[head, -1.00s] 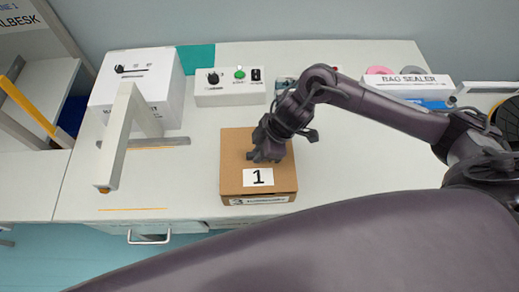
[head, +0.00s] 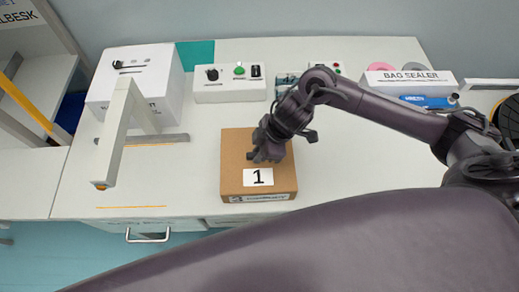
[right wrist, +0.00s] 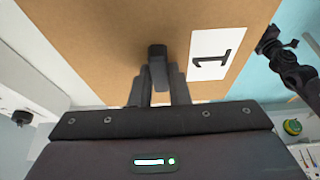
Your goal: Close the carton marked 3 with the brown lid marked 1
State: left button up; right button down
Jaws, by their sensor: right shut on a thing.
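The brown lid marked 1 (head: 236,160) lies flat on top of the carton marked 3 (head: 285,198) on the desk. Its edges line up with the carton. The carton's front label shows only as a narrow strip below the lid's edge, with the 3 partly covered. My right gripper (head: 262,153) is over the middle of the lid. In the right wrist view its fingers (right wrist: 158,72) are shut on a small dark grip on the lid (right wrist: 110,40). A dark arm end (right wrist: 275,42), apparently my left gripper, shows there at the upper right; its jaws are unclear.
A white machine with a grey arm (head: 120,125) stands left of the carton. A white control box (head: 230,83) with a green button is behind it. The bag sealer (head: 410,80) is at the back right. The desk is clear beside the carton.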

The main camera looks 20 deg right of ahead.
jog(key=shift+f, duration=0.2)
jog(key=c, duration=1.3)
grip_release()
jog(key=shift+r, duration=0.1)
jog(key=shift+r, duration=0.1)
jog(key=v, duration=0.7)
jog(key=shift+r+b, duration=0.25)
jog(key=shift+b, duration=0.05)
jog(key=shift+s+d, duration=0.1)
jog(key=shift+d, duration=0.05)
